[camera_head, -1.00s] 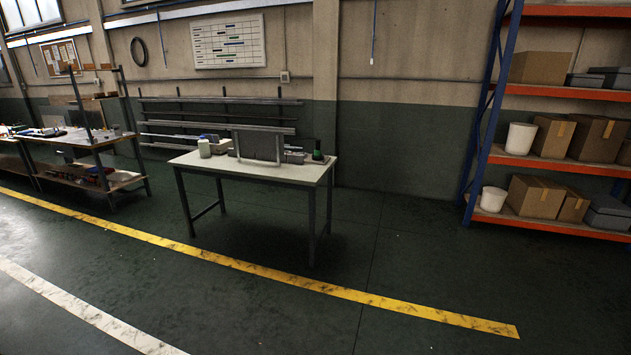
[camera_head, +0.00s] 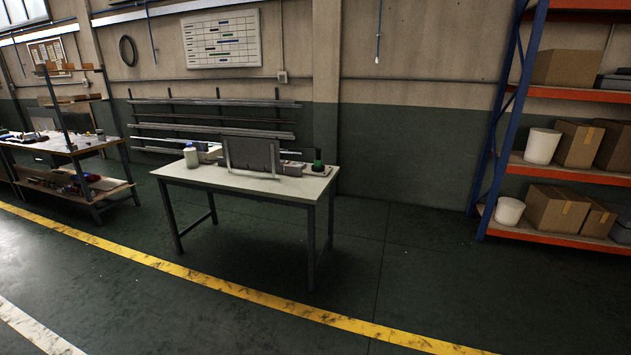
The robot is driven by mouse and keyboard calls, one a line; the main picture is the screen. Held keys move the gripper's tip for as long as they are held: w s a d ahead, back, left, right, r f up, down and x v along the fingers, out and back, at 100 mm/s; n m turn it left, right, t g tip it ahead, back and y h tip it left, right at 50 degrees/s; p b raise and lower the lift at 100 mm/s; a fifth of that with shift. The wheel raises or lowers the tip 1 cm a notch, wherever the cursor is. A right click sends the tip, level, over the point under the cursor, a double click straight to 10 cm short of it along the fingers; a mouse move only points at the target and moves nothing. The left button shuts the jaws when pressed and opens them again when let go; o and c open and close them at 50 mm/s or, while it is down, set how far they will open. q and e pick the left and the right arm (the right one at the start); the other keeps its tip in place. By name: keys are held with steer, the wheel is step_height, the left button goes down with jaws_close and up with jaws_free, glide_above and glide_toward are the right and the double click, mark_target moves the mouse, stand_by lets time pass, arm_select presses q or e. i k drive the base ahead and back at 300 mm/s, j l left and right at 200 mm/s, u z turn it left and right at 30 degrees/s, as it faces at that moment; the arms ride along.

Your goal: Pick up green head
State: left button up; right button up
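A small dark thing with a green part (camera_head: 318,160), which looks like the green head, stands upright near the right end of the white-topped table (camera_head: 240,184). It is small and its details are hard to make out. Beside it to the left are a grey block-like thing (camera_head: 291,168) and an upright dark panel in a light metal frame (camera_head: 252,155). Neither of my grippers shows in the head view.
A workbench with shelves (camera_head: 75,150) stands at the left. An orange and blue rack (camera_head: 545,165) with boxes and white buckets stands at the right. A bar rack (camera_head: 210,120) is behind the table. The floor in front, with a yellow line (camera_head: 220,285), is clear.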

mark_target(317, 163)
steer(key=i, duration=3.35)
steer(key=i+u, duration=0.1)
